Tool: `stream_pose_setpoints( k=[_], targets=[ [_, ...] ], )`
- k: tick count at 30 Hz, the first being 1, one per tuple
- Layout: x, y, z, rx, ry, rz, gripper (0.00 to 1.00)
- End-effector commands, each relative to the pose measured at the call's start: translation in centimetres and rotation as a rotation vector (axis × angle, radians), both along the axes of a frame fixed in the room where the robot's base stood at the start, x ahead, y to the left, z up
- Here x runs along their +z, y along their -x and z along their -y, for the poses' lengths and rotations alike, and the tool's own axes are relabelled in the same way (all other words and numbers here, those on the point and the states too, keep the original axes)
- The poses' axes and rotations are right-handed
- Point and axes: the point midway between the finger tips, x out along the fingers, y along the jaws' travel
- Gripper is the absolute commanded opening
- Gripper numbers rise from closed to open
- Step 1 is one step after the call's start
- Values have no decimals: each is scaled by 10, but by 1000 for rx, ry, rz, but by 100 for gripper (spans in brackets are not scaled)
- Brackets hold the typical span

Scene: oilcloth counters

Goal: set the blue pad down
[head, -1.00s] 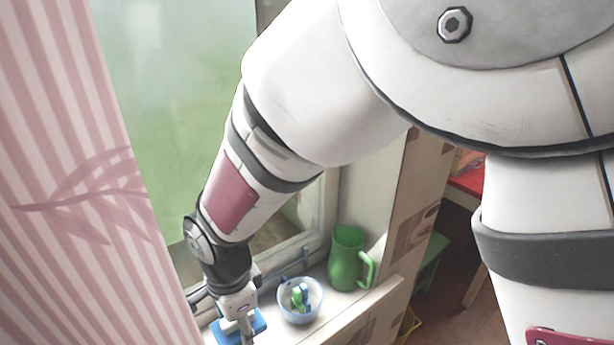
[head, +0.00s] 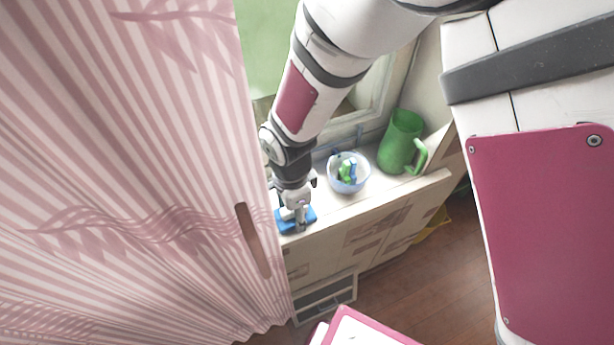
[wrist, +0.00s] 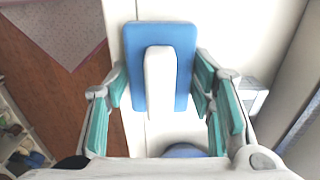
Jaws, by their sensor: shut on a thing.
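The blue pad (head: 283,222) is a flat blue rectangle with a white handle bar on top. In the wrist view the pad (wrist: 185,85) lies between the teal-lined fingers of my gripper (wrist: 160,78). My gripper (head: 297,208) is shut on the pad, over the left part of the white ledge (head: 340,208) by the window. The pad is close to the ledge's front edge. I cannot tell whether its underside touches the ledge. Part of the pad is hidden by my gripper in the head view.
A pale blue bowl (head: 349,184) with green, white and blue things inside stands right of my gripper. A green pitcher (head: 397,150) stands farther right. A pink striped curtain (head: 150,200) hangs close on the left. The wooden floor (head: 420,275) lies below the ledge.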

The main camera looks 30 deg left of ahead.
Motion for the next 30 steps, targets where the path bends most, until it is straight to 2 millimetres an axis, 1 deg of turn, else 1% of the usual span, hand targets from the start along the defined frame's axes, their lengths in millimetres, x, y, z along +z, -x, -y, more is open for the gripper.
stream_pose_setpoints(
  k=[8,9,10,19,22,26,30],
  targets=[
    [-1,0,0,0,0,0,23],
    [-1,0,0,0,-1,1,56],
    [-1,0,0,0,-1,1,58],
    [0,0,0,0,-1,1,58],
    [5,-1,-1,0,-1,2,58],
    [22,-1,-1,0,-3,4,58],
    [51,-1,-1,-1,-5,4,58]
  ],
)
